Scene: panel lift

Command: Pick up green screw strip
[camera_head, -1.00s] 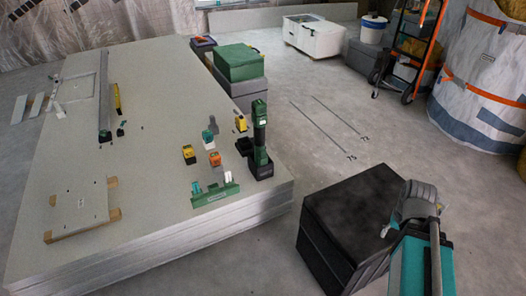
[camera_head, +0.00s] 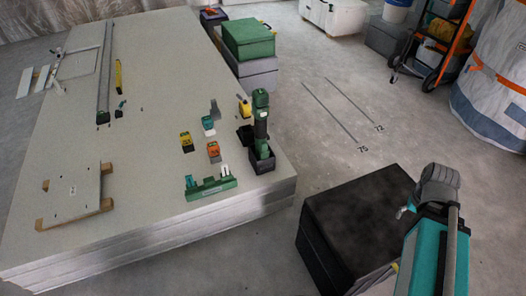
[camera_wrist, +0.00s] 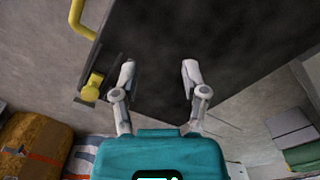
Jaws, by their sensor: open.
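A green rack (camera_head: 212,190) sits near the front right corner of the panel stack. A small teal-green piece (camera_head: 190,182), which may be the green screw strip, stands upright at its left end, and a whitish piece (camera_head: 225,171) stands at its right end. These are too small to tell in detail. My gripper (camera_wrist: 158,65) is open and empty in the wrist view, its two grey fingers apart over a dark surface. In the head view my teal arm end is at the lower right, over the black box, well away from the rack.
The black box (camera_head: 360,210) stands on the floor right of the panel stack (camera_head: 130,170). A green and black tool (camera_head: 261,130) stands upright in a dark holder behind the rack. Yellow, teal and orange small boxes lie nearby. Floor is clear between stack and black box.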

